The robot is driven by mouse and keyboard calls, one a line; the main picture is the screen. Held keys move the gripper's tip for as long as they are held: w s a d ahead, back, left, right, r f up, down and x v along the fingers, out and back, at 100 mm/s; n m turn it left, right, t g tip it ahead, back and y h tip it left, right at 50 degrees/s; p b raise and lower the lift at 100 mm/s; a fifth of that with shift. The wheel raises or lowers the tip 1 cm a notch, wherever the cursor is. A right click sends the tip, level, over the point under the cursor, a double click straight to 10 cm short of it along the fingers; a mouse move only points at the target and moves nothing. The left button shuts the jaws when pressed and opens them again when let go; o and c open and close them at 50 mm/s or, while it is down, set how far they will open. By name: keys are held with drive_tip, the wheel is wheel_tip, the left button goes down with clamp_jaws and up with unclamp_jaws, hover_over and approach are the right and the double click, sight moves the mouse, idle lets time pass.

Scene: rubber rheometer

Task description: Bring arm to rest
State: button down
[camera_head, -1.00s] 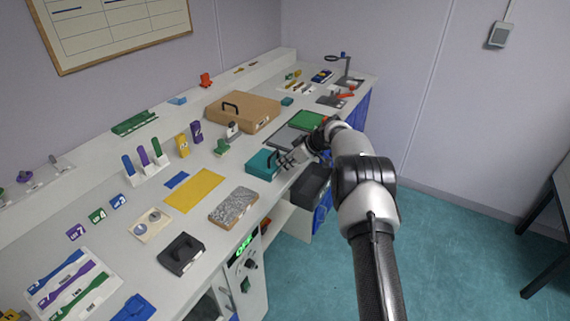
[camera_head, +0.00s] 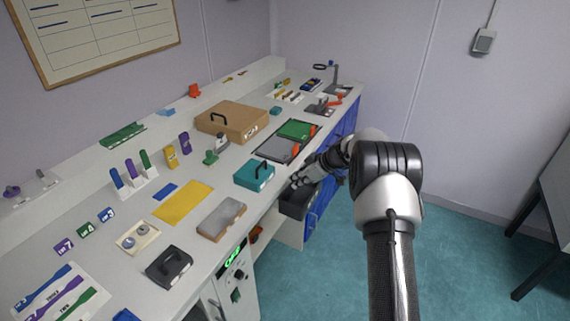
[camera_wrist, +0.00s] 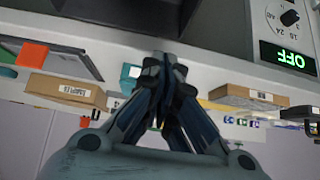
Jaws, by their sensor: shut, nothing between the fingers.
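My gripper (camera_head: 297,181) is at the front edge of the bench, just right of the teal case (camera_head: 254,173) with a dark handle. In the wrist view my gripper (camera_wrist: 163,62) has its fingers together with nothing between them. The black open drawer or bin (camera_head: 298,200) lies just below my gripper in the head view. My arm reaches in from the lower right, bent at the elbow.
A bench (camera_head: 216,249) runs along the wall with several cases, blocks and mats. A grey-green board pair (camera_head: 281,149) lies behind my gripper. A green "OFF" display shows in the wrist view (camera_wrist: 288,57). The teal floor (camera_head: 460,235) at the right is clear near the arm.

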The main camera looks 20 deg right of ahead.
drive_tip(key=s+a+r+m+g+h, duration=0.15)
drive_tip(key=s+a+r, duration=0.35)
drive_tip(key=s+r, duration=0.55)
drive_tip(key=s+a+r+m+h, duration=0.15)
drive_tip(key=s+a+r, duration=0.35)
drive_tip(key=s+r, duration=0.5)
drive_tip(key=s+a+m+h, duration=0.1)
drive_tip(key=s+m+h, duration=0.2)
drive_tip(key=s, duration=2.4)
drive_tip(key=m, duration=0.3)
drive_tip(key=shift+r, duration=0.35)
drive_tip(key=shift+s, duration=0.1)
